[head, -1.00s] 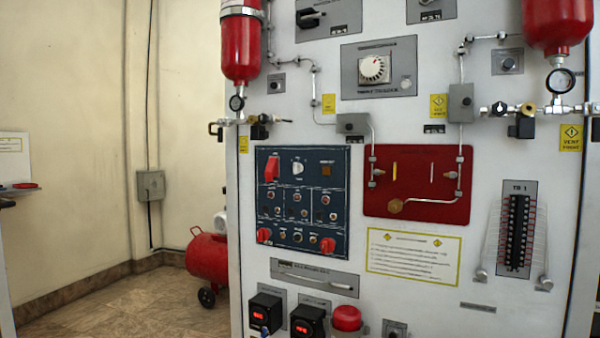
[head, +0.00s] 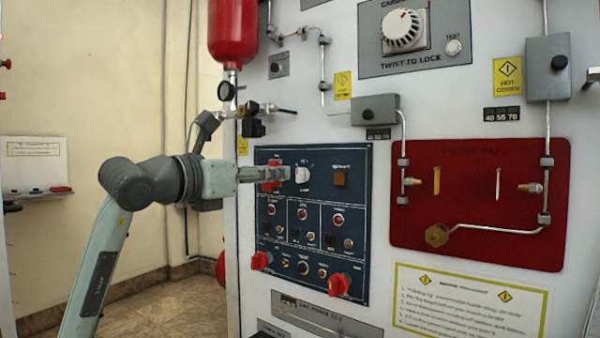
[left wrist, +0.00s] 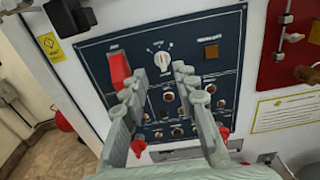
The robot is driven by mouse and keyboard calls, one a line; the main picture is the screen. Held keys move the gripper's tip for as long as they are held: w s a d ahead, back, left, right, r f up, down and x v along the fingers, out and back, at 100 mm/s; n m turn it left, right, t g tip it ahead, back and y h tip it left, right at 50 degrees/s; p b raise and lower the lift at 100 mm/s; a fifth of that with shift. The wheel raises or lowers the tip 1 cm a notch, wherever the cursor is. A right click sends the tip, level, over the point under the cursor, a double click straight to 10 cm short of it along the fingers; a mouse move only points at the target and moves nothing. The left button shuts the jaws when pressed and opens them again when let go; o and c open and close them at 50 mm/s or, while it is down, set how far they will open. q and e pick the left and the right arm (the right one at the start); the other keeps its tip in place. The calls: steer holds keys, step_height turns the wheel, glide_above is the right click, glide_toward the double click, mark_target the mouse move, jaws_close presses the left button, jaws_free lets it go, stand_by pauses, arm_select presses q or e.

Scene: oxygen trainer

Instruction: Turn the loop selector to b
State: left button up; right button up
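A small white rotary knob (head: 302,174), which looks like the loop selector, sits at the top middle of the dark blue panel (head: 340,270). It also shows in the left wrist view (left wrist: 163,61), with its grip roughly upright; its position letters are too small to read. My left gripper (head: 284,173) reaches in from the left, just left of the knob in the head view. In the left wrist view the gripper (left wrist: 155,78) has its two fingers spread apart, with the knob beyond the gap between their tips. Nothing is between the fingers. My right gripper is out of view.
A red switch cover (left wrist: 119,70) is close left of the knob, partly behind my left gripper in the head view. An amber square (head: 341,179) is to the right. Red knobs (head: 261,260) and pipe fittings (head: 254,118) stick out nearby.

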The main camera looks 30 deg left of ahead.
mark_target(297, 172)
arm_select(q)
steer(key=w, duration=0.2)
steer(key=w+p, duration=0.1)
steer(key=w, duration=0.3)
steer(key=shift+w+d+p, duration=0.25)
steer(key=shift+d+p, duration=0.05)
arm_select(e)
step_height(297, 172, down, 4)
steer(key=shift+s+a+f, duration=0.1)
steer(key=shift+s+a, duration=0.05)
arm_select(q)
jaws_close()
steer(key=shift+f, duration=0.1)
